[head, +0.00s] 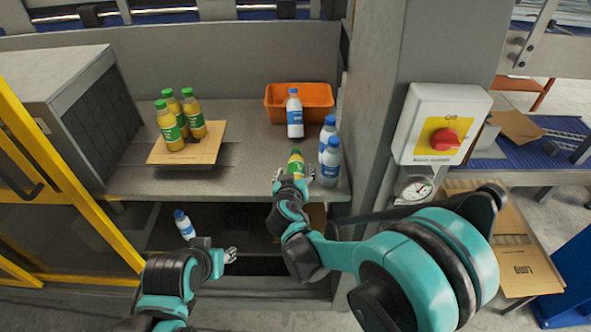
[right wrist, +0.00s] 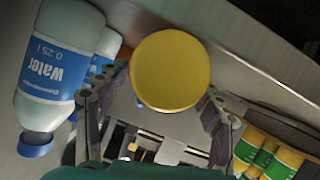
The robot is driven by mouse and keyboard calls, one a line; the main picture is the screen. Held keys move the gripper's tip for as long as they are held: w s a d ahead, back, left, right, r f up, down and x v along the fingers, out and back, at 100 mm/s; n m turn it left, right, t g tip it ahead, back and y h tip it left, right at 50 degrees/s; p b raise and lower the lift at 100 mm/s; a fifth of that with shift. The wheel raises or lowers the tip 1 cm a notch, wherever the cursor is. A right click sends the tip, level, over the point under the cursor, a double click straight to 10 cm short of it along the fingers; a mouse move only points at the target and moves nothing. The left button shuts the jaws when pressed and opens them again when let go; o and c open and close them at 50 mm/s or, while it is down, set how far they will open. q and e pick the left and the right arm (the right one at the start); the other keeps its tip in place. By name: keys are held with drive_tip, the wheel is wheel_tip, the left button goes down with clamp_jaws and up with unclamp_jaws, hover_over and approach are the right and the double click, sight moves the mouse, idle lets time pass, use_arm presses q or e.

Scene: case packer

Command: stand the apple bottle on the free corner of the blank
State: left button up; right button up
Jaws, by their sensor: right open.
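The loose apple bottle (head: 297,167), yellow with a green cap and label, appears to lie near the front edge of the shelf, cap away from me. Its round yellow base (right wrist: 172,70) faces the right wrist camera. My right gripper (head: 294,176) is open, its fingers apart on either side of the bottle's base end. The cardboard blank (head: 205,154) lies on the shelf to the left, with three upright apple bottles (head: 170,128) on it; its front right part is bare. My left gripper (head: 231,255) is low, in front of the shelf; its opening is unclear.
Two water bottles (head: 330,160) stand right of the loose bottle; one shows close by in the right wrist view (right wrist: 62,65). Another water bottle (head: 295,117) stands by an orange bin (head: 318,96). A grey pillar (head: 385,130) bounds the right. The shelf between blank and loose bottle is clear.

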drive_tip(key=d+p+v, duration=0.1)
drive_tip(key=p+v, duration=0.1)
drive_tip(key=v, duration=0.8)
drive_tip(key=shift+s+a+p, duration=0.35)
drive_tip(key=shift+a+p, duration=0.05)
drive_tip(key=shift+a, duration=0.15)
